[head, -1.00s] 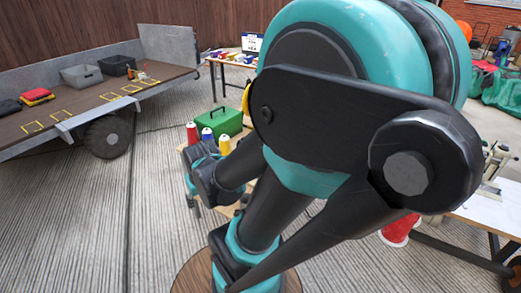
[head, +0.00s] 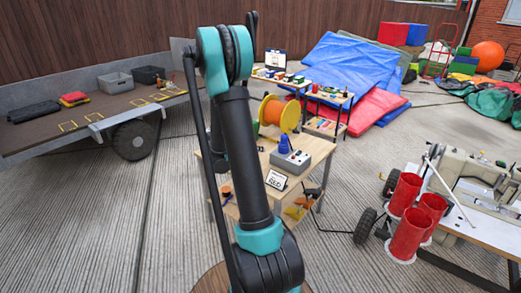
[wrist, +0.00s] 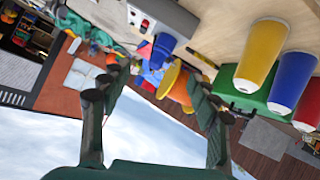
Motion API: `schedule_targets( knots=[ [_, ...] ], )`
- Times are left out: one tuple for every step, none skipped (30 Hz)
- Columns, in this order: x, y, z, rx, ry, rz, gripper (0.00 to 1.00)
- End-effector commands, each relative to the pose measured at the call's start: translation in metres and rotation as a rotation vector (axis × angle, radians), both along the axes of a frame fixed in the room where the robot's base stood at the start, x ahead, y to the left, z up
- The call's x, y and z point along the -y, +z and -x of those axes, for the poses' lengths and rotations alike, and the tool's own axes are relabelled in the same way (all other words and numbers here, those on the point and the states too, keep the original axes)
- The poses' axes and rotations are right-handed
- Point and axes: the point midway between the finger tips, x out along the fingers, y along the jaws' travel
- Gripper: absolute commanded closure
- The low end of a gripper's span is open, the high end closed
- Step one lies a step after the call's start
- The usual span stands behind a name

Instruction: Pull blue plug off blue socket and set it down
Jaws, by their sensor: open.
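A blue cone-shaped piece (head: 284,144), which looks like the blue plug, stands on a grey box (head: 291,161) on the wooden table. I cannot tell plug from socket. In the wrist view, which is upside down, the blue piece (wrist: 161,50) shows at the edge of the grey box (wrist: 140,17). My gripper (wrist: 155,82) is open there, its two fingers wide apart with nothing between them. The blue piece appears beyond the fingertips, apart from them. In the head view my arm's links hide the gripper.
An orange spool with yellow flanges (head: 279,113) and a white sign (head: 276,180) are near the grey box. Red cylinders (head: 409,234) stand at the right.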

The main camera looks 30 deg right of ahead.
Motion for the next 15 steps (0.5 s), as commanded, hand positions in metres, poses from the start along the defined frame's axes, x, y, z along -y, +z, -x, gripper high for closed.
schedule_targets(
  knots=[
    [0.01,-0.006,-0.013,0.035,-0.027,0.035,0.39],
    [0.016,-0.009,-0.019,0.059,-0.044,0.058,0.39],
    [0.024,-0.013,-0.027,0.091,-0.065,0.09,0.39],
    [0.03,-0.015,-0.033,0.116,-0.08,0.113,0.39],
    [0.035,-0.019,-0.038,0.141,-0.094,0.136,0.39],
    [0.042,-0.023,-0.045,0.176,-0.111,0.167,0.39],
    [0.047,-0.026,-0.049,0.201,-0.123,0.19,0.39],
    [0.051,-0.03,-0.053,0.226,-0.132,0.212,0.39],
    [0.056,-0.034,-0.058,0.259,-0.145,0.239,0.39],
    [0.06,-0.038,-0.062,0.282,-0.152,0.26,0.39],
    [0.063,-0.041,-0.064,0.304,-0.158,0.279,0.39],
    [0.066,-0.045,-0.068,0.332,-0.165,0.301,0.39],
    [0.068,-0.048,-0.07,0.35,-0.169,0.318,0.39],
    [0.07,-0.05,-0.071,0.367,-0.173,0.332,0.39],
    [0.073,-0.054,-0.073,0.388,-0.177,0.348,0.39]
  ],
)
